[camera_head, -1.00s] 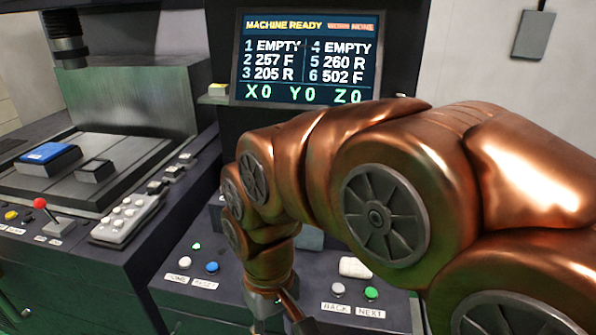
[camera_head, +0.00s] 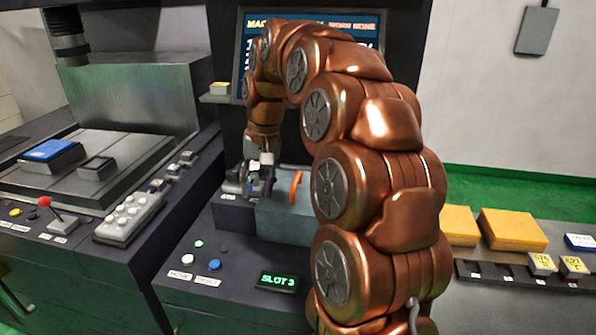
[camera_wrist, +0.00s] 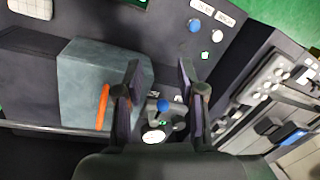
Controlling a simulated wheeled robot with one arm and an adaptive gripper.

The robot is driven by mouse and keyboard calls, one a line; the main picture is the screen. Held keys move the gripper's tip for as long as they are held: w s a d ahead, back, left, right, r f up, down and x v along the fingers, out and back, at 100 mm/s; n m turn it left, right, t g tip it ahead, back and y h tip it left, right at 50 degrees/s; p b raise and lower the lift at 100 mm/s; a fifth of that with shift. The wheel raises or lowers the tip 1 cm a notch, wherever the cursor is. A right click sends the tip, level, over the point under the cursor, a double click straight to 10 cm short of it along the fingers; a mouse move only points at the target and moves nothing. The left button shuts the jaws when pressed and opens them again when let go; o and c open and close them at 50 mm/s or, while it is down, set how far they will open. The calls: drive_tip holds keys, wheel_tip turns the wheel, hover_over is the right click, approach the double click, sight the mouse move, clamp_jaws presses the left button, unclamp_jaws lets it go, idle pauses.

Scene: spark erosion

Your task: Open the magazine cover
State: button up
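The magazine cover appears to be the grey-green box (camera_head: 285,220) on the console, with an orange handle (camera_head: 296,186). It looks closed. The box (camera_wrist: 75,85) and its handle (camera_wrist: 102,107) also show in the wrist view, left of my gripper (camera_wrist: 158,72). My gripper's two fingers are apart with nothing held between them. The handle is outside the gap, beside the left finger. In the head view my gripper (camera_head: 254,178) is just left of the handle, and its tips are hard to make out. My arm hides the box's right part.
A small unit with a blue knob (camera_wrist: 163,105) and a round dial (camera_wrist: 153,136) lies beneath my gripper. A lit "SLOT 3" display (camera_head: 277,281) and buttons (camera_head: 214,265) sit in front. Yellow blocks (camera_head: 512,230) lie on the right bench.

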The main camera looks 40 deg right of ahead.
drive_tip(key=w+d+m, duration=0.2)
drive_tip(key=w+d, duration=0.4)
drive_tip(key=d, duration=0.3)
drive_tip(key=m+t+p, duration=0.1)
drive_tip(key=m, duration=0.2)
approach(297, 177)
drive_tip(key=shift+w+a+f+p, duration=0.2)
drive_tip(key=shift+f+p, duration=0.2)
drive_tip(key=shift+f, duration=0.95)
drive_tip(key=shift+w+a+f+p, duration=0.15)
drive_tip(key=shift+f+p, duration=0.2)
drive_tip(key=shift+f, duration=1.05)
drive_tip(key=shift+w+a+f+p, duration=0.2)
drive_tip(key=shift+f+p, duration=0.2)
drive_tip(key=shift+f, duration=0.95)
clamp_jaws()
drive_tip(key=shift+a, duration=0.1)
